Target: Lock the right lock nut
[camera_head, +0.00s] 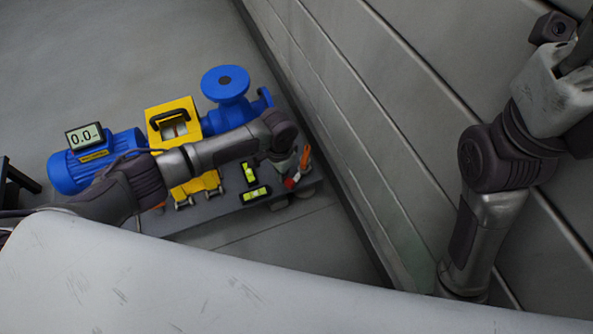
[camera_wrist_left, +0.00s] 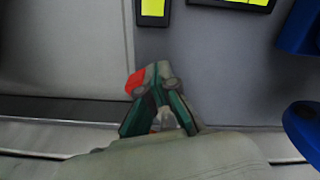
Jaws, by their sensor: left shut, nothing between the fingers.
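My left gripper (camera_head: 291,180) reaches in from the left, low over the front right edge of the skid. Its fingers (camera_wrist_left: 155,85) are shut with nothing between them. A small red patch (camera_wrist_left: 135,82) shows beside the fingertips in the left wrist view; I cannot tell whether it is a separate part or belongs to the finger. An orange piece (camera_head: 305,157) stands just behind the gripper in the head view. I cannot make out the right lock nut; the gripper and wrist may hide it. My right gripper (camera_head: 555,95) is partly in view at the upper right, its fingers not visible.
A blue motor (camera_head: 90,165) with a display (camera_head: 84,136), a yellow guard (camera_head: 172,122) and a blue pump (camera_head: 226,92) stand on the grey skid. Two yellow levels lie near the gripper, one at the front (camera_head: 256,194) and one behind (camera_head: 250,173). A ribbed wall (camera_head: 420,110) rises on the right.

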